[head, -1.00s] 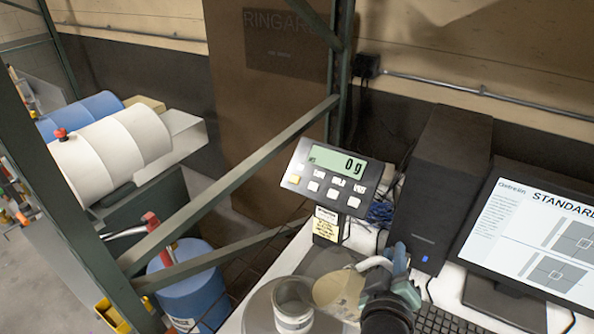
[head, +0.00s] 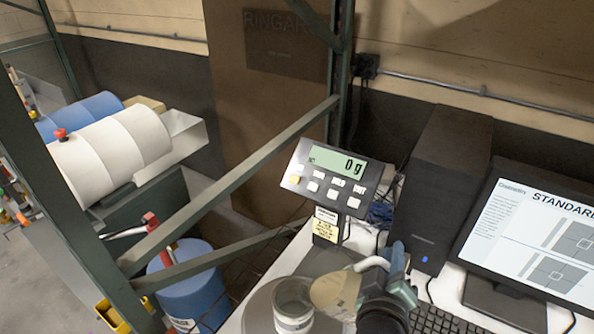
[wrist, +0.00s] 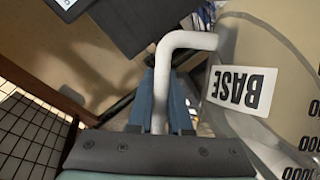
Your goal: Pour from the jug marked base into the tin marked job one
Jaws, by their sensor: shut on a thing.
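The jug (head: 333,291) is translucent with tan contents and a white handle. In the wrist view its body (wrist: 270,75) carries a label reading BASE, upside down in the picture. My gripper (head: 396,265) is shut on the white handle, with its blue fingers (wrist: 163,98) on either side of it. An open, pale tin (head: 293,315) stands on the round scale plate, just left of the jug. Its label is too small to read. The jug's left edge is close to the tin's rim; I cannot tell if they touch. No stream shows.
The scale display (head: 335,165) behind the tin reads 0 g. A keyboard (head: 437,322), a monitor (head: 535,240) and a black computer tower (head: 440,190) stand to the right. A green rack frame (head: 240,172) crosses at left, with a blue drum (head: 190,285) beyond it.

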